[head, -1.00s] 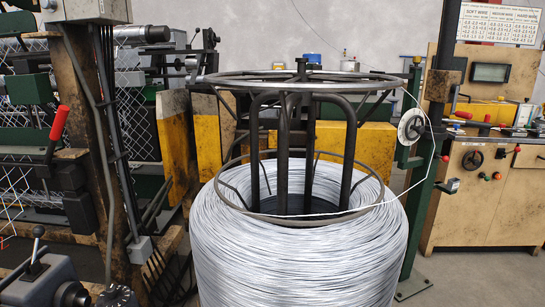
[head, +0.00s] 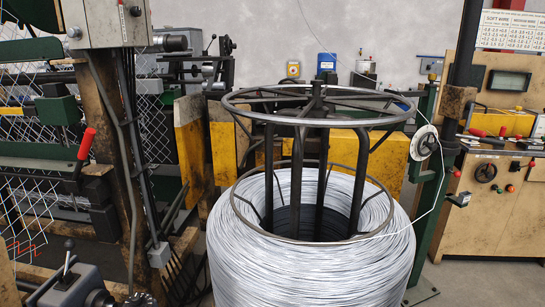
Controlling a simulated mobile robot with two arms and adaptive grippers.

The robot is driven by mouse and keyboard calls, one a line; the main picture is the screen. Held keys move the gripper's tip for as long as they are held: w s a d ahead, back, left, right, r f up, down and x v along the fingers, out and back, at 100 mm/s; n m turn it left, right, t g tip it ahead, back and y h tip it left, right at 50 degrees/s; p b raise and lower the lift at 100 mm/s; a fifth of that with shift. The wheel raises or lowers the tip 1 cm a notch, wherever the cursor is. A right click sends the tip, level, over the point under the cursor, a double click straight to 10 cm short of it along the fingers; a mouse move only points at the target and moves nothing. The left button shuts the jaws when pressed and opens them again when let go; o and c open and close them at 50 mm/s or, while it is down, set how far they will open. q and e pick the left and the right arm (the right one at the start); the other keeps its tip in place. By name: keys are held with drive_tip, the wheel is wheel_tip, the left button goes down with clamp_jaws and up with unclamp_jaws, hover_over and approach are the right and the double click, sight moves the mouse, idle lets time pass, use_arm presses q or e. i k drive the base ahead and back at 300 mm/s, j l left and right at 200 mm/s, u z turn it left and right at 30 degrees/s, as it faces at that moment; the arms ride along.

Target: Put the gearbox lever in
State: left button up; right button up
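A grey gearbox-like housing (head: 72,290) shows in the lower left corner of the head view, cut by the bottom edge. A short lever (head: 67,262) with a dark round knob stands up from it, leaning slightly. I cannot tell for sure that this is the gearbox lever. A red-handled lever (head: 86,143) sits higher on the green machine at left. Neither of my grippers is in view.
A large wire coil (head: 310,275) fills the lower middle, with a round metal frame (head: 240,98) above it. A wooden post (head: 108,165) carries a grey box (head: 105,22) at left. A wooden control cabinet (head: 490,220) stands at right, with grey floor before it.

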sight(69, 244)
drive_tip(key=u, duration=1.45)
drive_tip(key=i+l+u, duration=0.4)
drive_tip(key=l, duration=0.15)
drive_tip(key=k, duration=0.1)
